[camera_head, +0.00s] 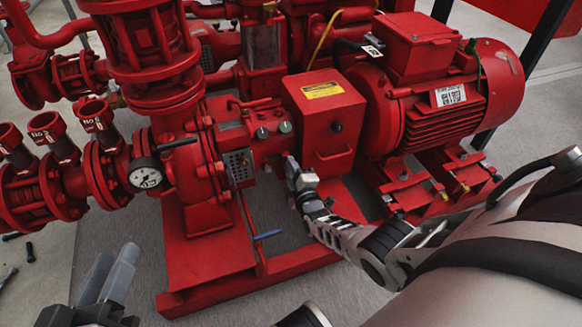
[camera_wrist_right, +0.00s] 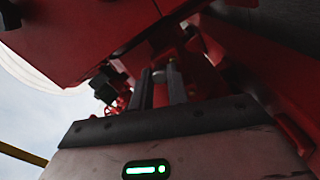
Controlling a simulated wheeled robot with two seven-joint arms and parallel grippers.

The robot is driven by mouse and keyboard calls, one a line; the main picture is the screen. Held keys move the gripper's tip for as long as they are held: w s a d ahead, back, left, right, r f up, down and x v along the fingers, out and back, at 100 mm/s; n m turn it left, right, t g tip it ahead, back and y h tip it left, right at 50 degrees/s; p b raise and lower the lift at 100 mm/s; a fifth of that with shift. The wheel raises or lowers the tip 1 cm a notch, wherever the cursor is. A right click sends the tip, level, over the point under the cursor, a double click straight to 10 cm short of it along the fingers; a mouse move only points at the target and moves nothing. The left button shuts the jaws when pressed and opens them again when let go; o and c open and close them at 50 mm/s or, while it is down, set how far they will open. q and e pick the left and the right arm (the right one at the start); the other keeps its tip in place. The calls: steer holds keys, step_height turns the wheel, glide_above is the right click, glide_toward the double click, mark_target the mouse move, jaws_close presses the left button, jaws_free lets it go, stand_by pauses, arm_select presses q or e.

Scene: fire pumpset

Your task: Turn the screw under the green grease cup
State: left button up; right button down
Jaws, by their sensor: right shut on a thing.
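The green grease cup (camera_head: 285,127) is a small dull-green knob on the red pump housing, beside a darker knob (camera_head: 262,132). My right gripper (camera_head: 291,165) reaches up from the lower right, with its fingertips against the housing just below the green cup. It is shut on a small part there, which by its place is the screw; the fingers mostly hide it. In the right wrist view the two dark fingers (camera_wrist_right: 159,88) point up at the red machine, with a narrow strip between them. My left gripper (camera_head: 108,272) is at the lower left, empty, its fingers a little apart.
A red box with a yellow label (camera_head: 321,105) stands right of the cup, and the red motor (camera_head: 440,90) beyond it. A pressure gauge (camera_head: 146,174) and red valves are on the left. A blue-handled lever (camera_head: 267,235) sticks out below. Floor at the lower left is mostly free.

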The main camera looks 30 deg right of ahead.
steer(key=shift+n, duration=1.1)
steer(key=c, duration=1.3)
jaws_free()
steer(key=shift+c, duration=0.2)
arm_select(q)
steer(key=shift+r, duration=0.1)
